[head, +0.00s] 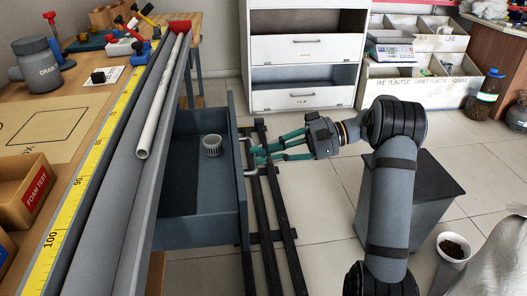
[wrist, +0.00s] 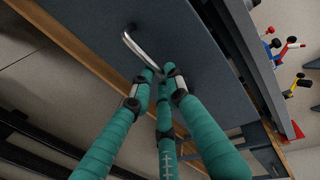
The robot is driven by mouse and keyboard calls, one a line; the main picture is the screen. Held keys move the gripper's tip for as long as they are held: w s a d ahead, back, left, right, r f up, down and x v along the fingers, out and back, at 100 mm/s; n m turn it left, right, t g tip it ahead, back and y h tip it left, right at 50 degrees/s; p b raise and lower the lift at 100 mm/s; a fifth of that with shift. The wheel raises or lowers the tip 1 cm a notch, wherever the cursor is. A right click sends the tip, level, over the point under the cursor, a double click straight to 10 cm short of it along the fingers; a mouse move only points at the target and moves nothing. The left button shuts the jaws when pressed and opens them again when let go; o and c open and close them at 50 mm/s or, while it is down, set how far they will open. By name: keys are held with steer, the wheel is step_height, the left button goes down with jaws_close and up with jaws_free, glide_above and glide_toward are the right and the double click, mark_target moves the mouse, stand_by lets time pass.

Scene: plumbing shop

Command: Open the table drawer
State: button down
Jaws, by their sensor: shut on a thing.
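The blue-grey table drawer (head: 172,231) stands pulled out from under the workbench, and its inside shows in the head view. A grey ribbed cup-like part (head: 211,146) sits in it. The drawer front faces right, towards my gripper (head: 257,154). The curved metal handle (head: 251,173) is on that front, partly hidden by my teal fingers. In the wrist view the silver handle (wrist: 136,47) runs down to between my fingertips (wrist: 162,76). My gripper is shut on the handle near one of its ends. The exact finger contact is partly hidden.
The workbench carries a pale pipe (head: 160,100), a yellow measuring tape (head: 88,165) and a grey drain bottle (head: 38,62). Dark floor rails (head: 270,220) run below the drawer front. A white cabinet (head: 305,50) stands behind.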

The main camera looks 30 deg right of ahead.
steer(key=shift+d, duration=0.1)
steer(key=c, duration=1.8)
jaws_free()
steer(key=shift+o, duration=0.7)
steer(key=v, duration=1.2)
steer(key=x, duration=1.2)
steer(key=shift+a, duration=0.4)
